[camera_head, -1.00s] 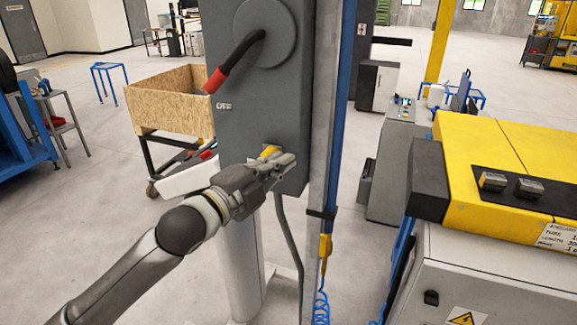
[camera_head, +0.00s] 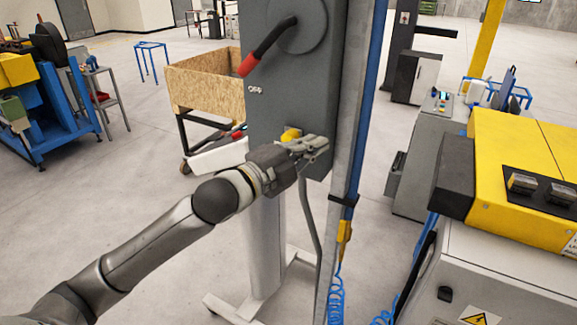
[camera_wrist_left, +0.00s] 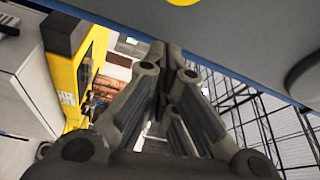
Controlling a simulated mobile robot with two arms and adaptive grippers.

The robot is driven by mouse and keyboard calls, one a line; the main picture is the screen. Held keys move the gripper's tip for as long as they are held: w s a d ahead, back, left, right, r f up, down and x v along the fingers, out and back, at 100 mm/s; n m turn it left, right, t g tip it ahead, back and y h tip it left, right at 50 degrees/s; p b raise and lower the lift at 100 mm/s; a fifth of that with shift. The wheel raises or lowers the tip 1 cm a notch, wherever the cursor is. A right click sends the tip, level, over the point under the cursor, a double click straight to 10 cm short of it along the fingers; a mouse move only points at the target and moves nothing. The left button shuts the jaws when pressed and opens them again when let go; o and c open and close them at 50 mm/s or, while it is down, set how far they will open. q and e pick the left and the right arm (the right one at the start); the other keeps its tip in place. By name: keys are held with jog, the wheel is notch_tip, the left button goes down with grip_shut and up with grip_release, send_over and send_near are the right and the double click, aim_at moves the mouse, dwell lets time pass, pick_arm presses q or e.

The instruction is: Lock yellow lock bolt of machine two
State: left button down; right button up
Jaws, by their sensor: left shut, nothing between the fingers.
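The yellow lock bolt (camera_head: 291,134) sits low on the front of a grey switch box (camera_head: 290,105). Only part of it shows in the head view, just above my gripper. A yellow patch (camera_wrist_left: 184,2) at the top edge of the wrist view looks like the same bolt. My left gripper (camera_head: 320,146) is shut and empty, its fingertips just right of and below the bolt. I cannot tell whether they touch the box. In the wrist view the closed fingertips (camera_wrist_left: 165,55) are beneath the grey box surface. My right gripper is not in view.
A lever with a red grip (camera_head: 248,64) is on the box above an OFF label. A blue-edged post (camera_head: 352,130) stands close right of the gripper. A yellow and grey machine (camera_head: 520,170) is at right; a wooden bin (camera_head: 205,90) is behind at left. Open floor lies between.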

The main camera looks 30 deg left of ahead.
pick_arm(q)
jog(key=b+v, duration=0.6)
jog(key=v, duration=0.3)
jog(key=shift+s, duration=0.5)
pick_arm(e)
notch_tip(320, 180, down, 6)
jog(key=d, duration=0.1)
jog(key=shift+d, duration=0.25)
